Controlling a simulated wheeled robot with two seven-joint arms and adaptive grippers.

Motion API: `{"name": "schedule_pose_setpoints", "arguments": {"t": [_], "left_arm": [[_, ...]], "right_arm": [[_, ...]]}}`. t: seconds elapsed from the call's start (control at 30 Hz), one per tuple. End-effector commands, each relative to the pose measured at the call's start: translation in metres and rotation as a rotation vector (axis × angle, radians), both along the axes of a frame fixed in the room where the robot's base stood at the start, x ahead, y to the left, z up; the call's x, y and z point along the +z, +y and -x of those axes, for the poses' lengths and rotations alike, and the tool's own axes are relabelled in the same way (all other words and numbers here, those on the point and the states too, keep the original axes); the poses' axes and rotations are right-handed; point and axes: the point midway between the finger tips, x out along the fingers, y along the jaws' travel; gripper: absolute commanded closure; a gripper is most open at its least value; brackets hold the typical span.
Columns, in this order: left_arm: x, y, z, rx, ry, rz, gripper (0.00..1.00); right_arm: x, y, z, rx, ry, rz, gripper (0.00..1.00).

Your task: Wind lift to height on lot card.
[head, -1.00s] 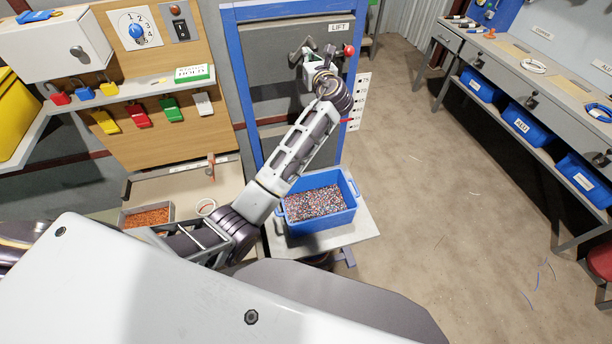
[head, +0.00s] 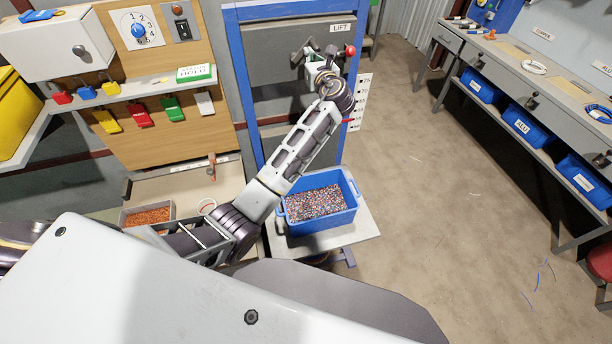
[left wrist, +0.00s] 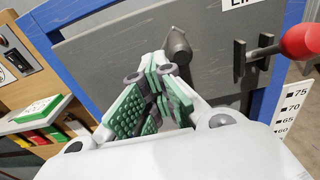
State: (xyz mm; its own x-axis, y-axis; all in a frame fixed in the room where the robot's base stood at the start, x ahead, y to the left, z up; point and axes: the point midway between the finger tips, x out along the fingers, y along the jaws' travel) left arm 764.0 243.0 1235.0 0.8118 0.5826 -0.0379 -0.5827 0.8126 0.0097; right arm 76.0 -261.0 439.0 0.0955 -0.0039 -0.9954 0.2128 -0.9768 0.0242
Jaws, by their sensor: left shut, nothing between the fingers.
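The lift (head: 287,45) is a grey panel in a blue frame, with a LIFT label. My left gripper (head: 312,55) is in front of it; in the left wrist view its green-padded fingers (left wrist: 155,88) are shut with nothing between them. A dark grey handle (left wrist: 178,44) sticks out of the panel just beyond the fingertips; I cannot tell whether they touch it. A height scale (head: 358,103) stands right of the frame, and 75, 70, 65 and 60 can be read on it in the wrist view (left wrist: 291,108). I cannot make out a lot card. My right gripper is not in view.
A red-knobbed lever (head: 349,50) sits right of the handle. A blue tub (head: 322,227) of mixed granules stands on a pale platform (head: 362,236) below my arm. A board (head: 150,80) with padlocks and tags is at left. The floor at right is open up to a workbench.

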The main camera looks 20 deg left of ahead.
Motion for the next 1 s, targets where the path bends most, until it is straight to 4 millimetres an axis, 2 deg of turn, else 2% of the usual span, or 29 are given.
{"name": "schedule_pose_setpoints", "arguments": {"t": [0.03, 0.27, 0.77, 1.0], "left_arm": [[0.033, -0.015, -0.004, -0.040, -0.057, -0.009, 1.00], [0.033, -0.017, 0.000, -0.040, -0.057, -0.009, 1.00], [0.029, -0.036, 0.029, -0.038, -0.052, -0.005, 1.00], [0.025, -0.042, 0.044, -0.032, -0.045, -0.006, 1.00]], "right_arm": [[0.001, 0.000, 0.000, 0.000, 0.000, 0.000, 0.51], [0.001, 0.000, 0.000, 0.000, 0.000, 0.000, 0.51], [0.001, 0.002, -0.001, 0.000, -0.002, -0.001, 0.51], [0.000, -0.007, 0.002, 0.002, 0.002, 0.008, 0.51]]}}
